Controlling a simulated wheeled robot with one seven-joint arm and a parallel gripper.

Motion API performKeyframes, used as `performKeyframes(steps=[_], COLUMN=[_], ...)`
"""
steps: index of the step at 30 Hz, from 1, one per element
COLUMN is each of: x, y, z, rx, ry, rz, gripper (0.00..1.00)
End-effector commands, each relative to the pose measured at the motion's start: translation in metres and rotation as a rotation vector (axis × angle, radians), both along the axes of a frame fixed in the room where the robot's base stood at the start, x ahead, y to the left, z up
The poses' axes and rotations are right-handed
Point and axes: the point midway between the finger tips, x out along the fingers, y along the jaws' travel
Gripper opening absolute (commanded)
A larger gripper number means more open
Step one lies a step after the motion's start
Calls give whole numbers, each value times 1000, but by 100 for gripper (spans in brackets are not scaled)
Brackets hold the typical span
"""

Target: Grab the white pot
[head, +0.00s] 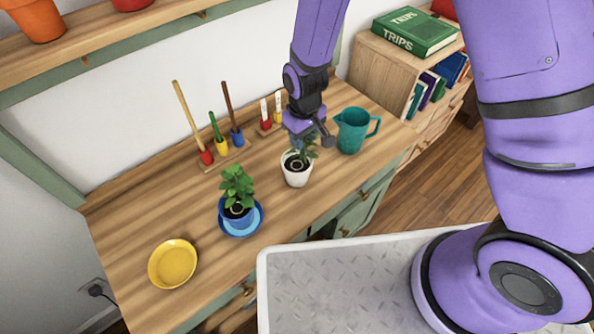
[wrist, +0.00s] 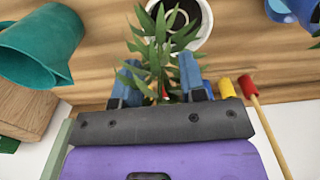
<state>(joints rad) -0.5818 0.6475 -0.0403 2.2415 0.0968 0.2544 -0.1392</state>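My gripper (head: 311,137) is just behind and above the pot, close to the leaves. In the wrist view the white pot (wrist: 205,36) shows at the top, beyond the fingertips. My gripper's blue fingers (wrist: 160,78) are apart there, with leaves showing between and above them. No finger is seen on the pot's wall. Leaves hide part of the pot's rim.
A teal pitcher (head: 352,131) stands close on the pot's right. A blue pot (head: 238,214) with a plant sits on a blue saucer (head: 257,227) to the left. A yellow dish (head: 173,264) lies front left. Handled tools stand in a rack (head: 226,156) behind. Table around the dish is clear.

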Motion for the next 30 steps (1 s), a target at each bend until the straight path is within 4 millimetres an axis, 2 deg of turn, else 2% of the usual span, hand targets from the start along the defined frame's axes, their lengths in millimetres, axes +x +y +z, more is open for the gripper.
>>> performKeyframes(steps=[9,10,14,15,30], x=[0,0,0,0,0], y=[0,0,0,0,0], z=[-5,-5,-5,-5,-4], rx=[1,1,1,0,0], ry=[-1,-1,-1,0,0], rz=[-1,-1,-1,-1,-1], gripper=[38,34,4,0,0])
